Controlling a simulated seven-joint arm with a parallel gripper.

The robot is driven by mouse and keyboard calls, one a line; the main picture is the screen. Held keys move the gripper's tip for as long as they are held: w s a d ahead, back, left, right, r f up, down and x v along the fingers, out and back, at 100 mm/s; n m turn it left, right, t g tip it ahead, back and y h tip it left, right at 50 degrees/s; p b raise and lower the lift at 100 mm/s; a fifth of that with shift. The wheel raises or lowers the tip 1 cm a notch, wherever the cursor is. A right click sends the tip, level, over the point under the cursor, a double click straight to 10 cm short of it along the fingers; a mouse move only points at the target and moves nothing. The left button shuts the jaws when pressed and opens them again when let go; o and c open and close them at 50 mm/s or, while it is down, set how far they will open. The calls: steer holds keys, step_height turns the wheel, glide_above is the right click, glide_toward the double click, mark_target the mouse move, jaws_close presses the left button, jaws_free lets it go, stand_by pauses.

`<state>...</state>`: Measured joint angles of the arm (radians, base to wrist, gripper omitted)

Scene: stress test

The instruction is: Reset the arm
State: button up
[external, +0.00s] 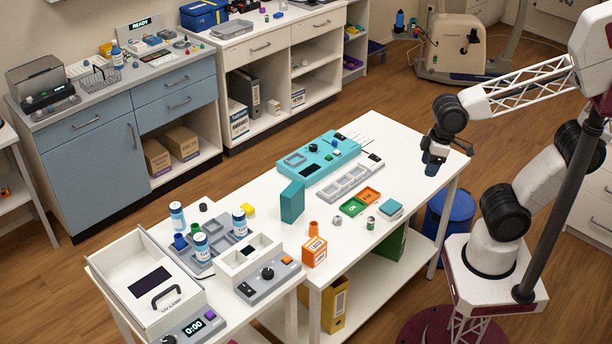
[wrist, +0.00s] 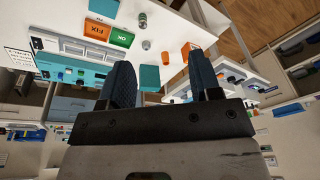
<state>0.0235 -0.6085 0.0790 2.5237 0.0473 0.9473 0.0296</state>
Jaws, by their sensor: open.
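My gripper (external: 432,168) hangs pointing down above the right end of the white table (external: 415,215) in the external view. In the wrist view my gripper (wrist: 162,88) shows two dark fingers set apart with nothing between them. It is open and empty. My arm reaches in from its base at the right of the external view. Whether the fingertips touch the table is hard to tell, but they seem to be above it.
A teal device (external: 318,158) and an orange box (external: 314,252) stand farther left. A blue bin (external: 452,212) is beside the table.

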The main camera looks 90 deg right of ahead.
steer(key=shift+s+d+r+n+h, duration=0.2)
steer(key=shift+s+r+n+h, duration=0.1)
steer(key=shift+s+r, duration=0.1)
